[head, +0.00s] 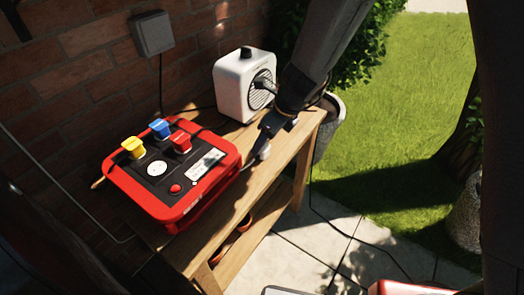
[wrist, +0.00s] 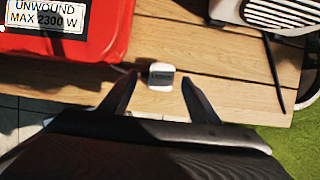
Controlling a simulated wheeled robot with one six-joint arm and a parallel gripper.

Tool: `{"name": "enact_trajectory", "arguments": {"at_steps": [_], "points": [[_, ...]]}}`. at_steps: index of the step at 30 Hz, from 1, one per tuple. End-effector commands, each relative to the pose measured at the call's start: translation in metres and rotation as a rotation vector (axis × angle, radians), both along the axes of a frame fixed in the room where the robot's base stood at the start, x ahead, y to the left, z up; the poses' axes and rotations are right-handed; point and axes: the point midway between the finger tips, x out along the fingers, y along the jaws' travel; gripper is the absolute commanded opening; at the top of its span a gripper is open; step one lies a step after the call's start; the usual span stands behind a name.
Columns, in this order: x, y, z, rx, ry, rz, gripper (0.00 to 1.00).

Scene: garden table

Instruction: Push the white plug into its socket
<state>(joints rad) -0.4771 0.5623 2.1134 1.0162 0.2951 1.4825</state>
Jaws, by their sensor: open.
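The white plug (wrist: 161,76) lies on the wooden table, with a cable running off its left side. It also shows in the head view (head: 264,152), just below my gripper (head: 266,138). In the wrist view my gripper (wrist: 159,84) is open, with its fingers either side of the plug and gaps on both sides. I cannot tell how far above the table the fingertips are. The red socket box (head: 195,208) stands left of the plug.
Yellow (head: 134,146), blue (head: 160,127) and red (head: 181,143) plugs stand in the box's top. A white speaker-like box (head: 234,87) stands behind my gripper. The table (head: 228,219) has a bare strip between box and front edge. A brick wall is behind.

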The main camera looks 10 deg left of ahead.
Motion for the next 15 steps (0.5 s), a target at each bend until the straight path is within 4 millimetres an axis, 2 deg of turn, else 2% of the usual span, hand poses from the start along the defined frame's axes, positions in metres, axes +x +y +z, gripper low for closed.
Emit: {"name": "enact_trajectory", "arguments": {"at_steps": [3, 7, 15], "points": [[0.004, 0.004, -0.021, -0.002, 0.003, 0.000, 0.56], [0.007, 0.010, -0.036, -0.001, 0.002, -0.001, 0.56], [0.009, 0.012, -0.041, 0.000, 0.000, -0.001, 0.56]]}}
